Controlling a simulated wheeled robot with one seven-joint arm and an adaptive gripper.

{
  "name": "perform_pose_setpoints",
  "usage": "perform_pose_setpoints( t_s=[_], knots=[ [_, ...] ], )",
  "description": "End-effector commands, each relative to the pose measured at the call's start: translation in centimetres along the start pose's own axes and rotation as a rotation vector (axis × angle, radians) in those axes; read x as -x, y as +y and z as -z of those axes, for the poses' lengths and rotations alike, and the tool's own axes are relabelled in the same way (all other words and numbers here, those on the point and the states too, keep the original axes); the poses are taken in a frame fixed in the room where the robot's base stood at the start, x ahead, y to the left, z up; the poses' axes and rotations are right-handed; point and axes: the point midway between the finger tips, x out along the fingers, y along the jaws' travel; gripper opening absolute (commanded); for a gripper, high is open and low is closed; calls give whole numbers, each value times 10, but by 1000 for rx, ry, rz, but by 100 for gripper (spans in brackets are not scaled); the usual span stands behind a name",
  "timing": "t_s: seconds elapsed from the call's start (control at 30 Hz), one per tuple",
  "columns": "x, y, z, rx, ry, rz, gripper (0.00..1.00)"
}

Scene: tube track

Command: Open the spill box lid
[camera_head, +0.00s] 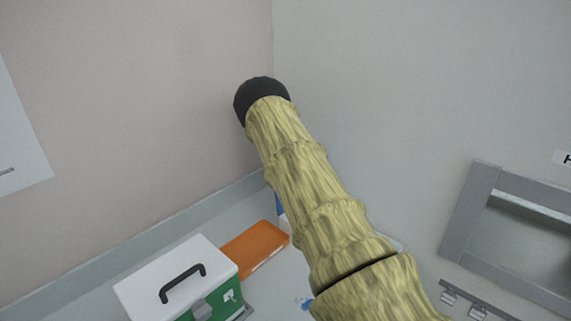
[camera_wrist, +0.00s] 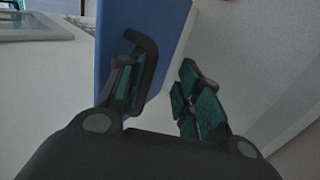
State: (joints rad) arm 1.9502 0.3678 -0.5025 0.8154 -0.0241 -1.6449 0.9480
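A green box (camera_head: 214,298) with a white lid (camera_head: 165,270) and a black handle (camera_head: 182,283) stands at the lower left in the head view; I take it for the spill box. Its lid looks shut, and a grey latch (camera_head: 202,310) shows at its front. A blue panel (camera_wrist: 120,22) with a white edge stands beyond the fingers. My gripper is out of sight in the head view, so its distance from the box cannot be told.
An orange box (camera_head: 254,247) lies beside the green box, near the wall. Part of a blue and white thing (camera_head: 280,207) shows behind my arm. A grey-framed opening (camera_head: 515,235) and a rail with hooks (camera_head: 468,302) are at right. A grey-framed panel (camera_wrist: 35,28) shows in the wrist view.

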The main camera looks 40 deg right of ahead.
Motion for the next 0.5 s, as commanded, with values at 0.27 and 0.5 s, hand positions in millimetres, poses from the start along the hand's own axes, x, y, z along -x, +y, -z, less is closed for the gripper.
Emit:
perform_pose_setpoints(
  t_s=[0.27, 0.5],
  knots=[
    [4, 3, -6, -3, 4, 1, 32],
    [8, 5, -8, -5, 8, 4, 32]
  ],
)
